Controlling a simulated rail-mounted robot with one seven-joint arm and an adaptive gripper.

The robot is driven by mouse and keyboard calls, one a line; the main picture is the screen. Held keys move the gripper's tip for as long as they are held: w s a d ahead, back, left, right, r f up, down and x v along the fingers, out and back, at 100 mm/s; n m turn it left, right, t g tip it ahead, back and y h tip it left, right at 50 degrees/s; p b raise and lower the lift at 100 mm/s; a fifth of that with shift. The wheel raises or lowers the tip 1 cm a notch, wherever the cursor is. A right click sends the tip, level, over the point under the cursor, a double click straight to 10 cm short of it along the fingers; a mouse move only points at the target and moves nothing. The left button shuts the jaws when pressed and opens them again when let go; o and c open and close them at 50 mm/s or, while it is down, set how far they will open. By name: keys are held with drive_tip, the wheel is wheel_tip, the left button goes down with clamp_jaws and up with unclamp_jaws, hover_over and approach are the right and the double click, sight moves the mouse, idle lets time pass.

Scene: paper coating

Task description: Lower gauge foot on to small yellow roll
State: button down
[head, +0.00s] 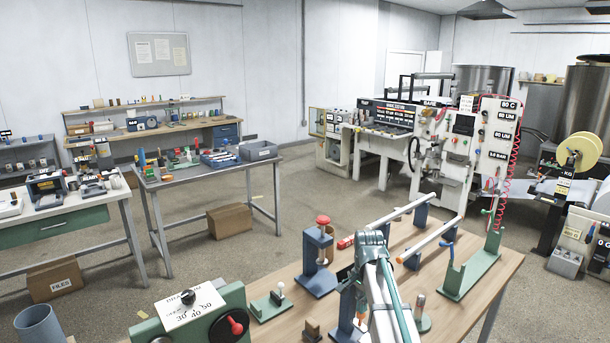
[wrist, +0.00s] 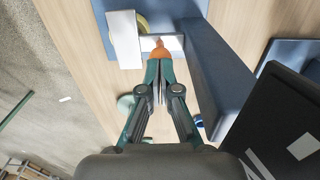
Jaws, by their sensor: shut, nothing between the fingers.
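In the wrist view my gripper (wrist: 160,50) is shut and empty, its orange fingertips together. The tips are at a pale bar beside a white block (wrist: 124,40), which looks like the gauge foot; I cannot tell whether they touch. A yellowish curved edge, probably the small yellow roll (wrist: 143,22), shows just behind the white block and is mostly hidden. I cannot tell if the foot touches it. The blue gauge post (wrist: 215,85) stands right of the fingers. In the head view my arm hides most of the gauge, and orange tips (head: 361,318) show low beside its blue stand (head: 345,308).
A dark panel (wrist: 285,130) is close on the right in the wrist view. On the wooden table (head: 400,235) stand a blue stand with a red knob (head: 318,260), a green stand (head: 470,270) and a green dial box (head: 190,315). The wood around the gauge is partly bare.

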drive_tip(key=shift+f, duration=0.45)
drive_tip(key=shift+f+b, duration=0.35)
drive_tip(key=shift+f, duration=0.35)
drive_tip(key=shift+r, duration=0.2)
idle(0.3)
drive_tip(key=shift+r+p, duration=1.5)
drive_tip(key=shift+r, duration=0.55)
wheel_tip(320, 180, up, 12)
drive_tip(key=shift+f, duration=0.15)
